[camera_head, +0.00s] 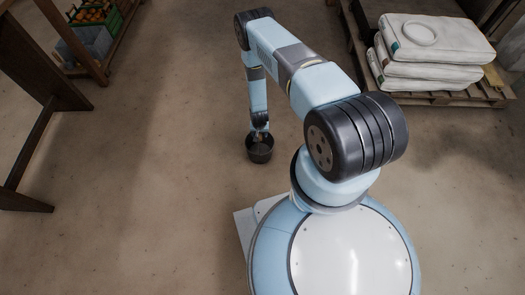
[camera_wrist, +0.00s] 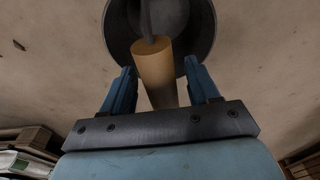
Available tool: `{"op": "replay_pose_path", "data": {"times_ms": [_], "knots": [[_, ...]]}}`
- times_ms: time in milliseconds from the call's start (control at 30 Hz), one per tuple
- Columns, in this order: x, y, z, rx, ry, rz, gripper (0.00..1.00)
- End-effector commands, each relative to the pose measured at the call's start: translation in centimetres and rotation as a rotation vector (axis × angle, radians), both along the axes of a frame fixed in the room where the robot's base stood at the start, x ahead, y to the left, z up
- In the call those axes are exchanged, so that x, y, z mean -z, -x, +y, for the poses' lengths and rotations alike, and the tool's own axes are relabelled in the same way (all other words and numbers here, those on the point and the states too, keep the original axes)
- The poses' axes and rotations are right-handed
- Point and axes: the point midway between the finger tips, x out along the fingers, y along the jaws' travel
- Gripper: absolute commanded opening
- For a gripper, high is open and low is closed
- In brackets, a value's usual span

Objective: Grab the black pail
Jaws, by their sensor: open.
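The black pail (camera_head: 260,153) appears below the end of my arm in the head view, over the brown floor; I cannot tell whether it touches the floor. In the wrist view the dark round pail (camera_wrist: 200,22) fills the top middle. Its tan cylindrical handle grip (camera_wrist: 156,75) reaches down between the two blue fingers of my gripper (camera_wrist: 159,68). The fingers are apart, one on each side of the grip, with gaps visible. My gripper (camera_head: 260,133) is just above the pail in the head view, where its fingers are too small to make out.
A pallet (camera_head: 440,97) with stacked white sacks (camera_head: 420,45) stands at the upper right. A wooden shelf with a green crate of orange items (camera_head: 92,15) and a grey bin (camera_head: 90,45) is at the upper left. A dark wooden frame (camera_head: 30,130) stands at left. Floor around the pail is clear.

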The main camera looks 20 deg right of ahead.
Motion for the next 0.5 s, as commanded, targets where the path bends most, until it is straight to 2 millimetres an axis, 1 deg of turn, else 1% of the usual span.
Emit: {"op": "replay_pose_path", "data": {"times_ms": [33,133,500], "knots": [[0.45,-0.03,-0.03,0.000,0.000,0.000,0.60],[0.89,-0.12,-0.05,0.000,0.000,0.000,0.60],[0.99,-0.13,-0.05,0.001,0.000,0.000,0.60]]}}
